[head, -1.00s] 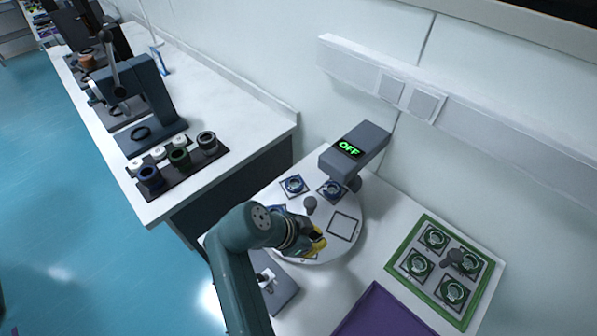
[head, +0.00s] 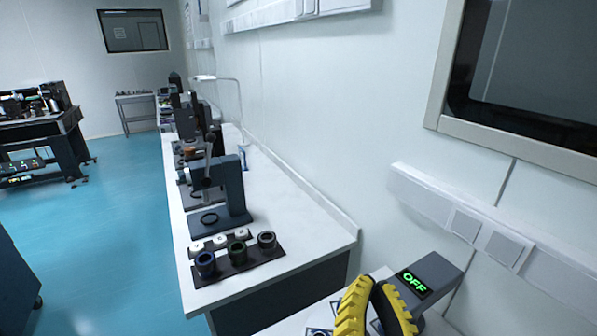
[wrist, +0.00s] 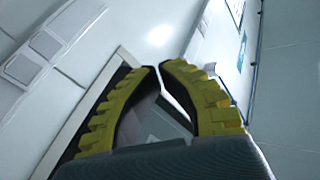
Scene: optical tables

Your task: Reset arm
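My gripper (head: 372,284) is raised at the bottom of the head view, with two ribbed yellow fingers and dark inner pads. Whether the tips touch is unclear. Behind the fingers in the head view stands a grey device with a green OFF display (head: 415,284). The round plate by it is mostly hidden or out of frame.
A long white bench (head: 296,222) on the left holds a dark press-like stand (head: 233,190) and a dark tray (head: 238,262) with several ring-shaped parts. A wall rail (head: 470,222) runs at the right. The blue floor (head: 110,240) is open at the left.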

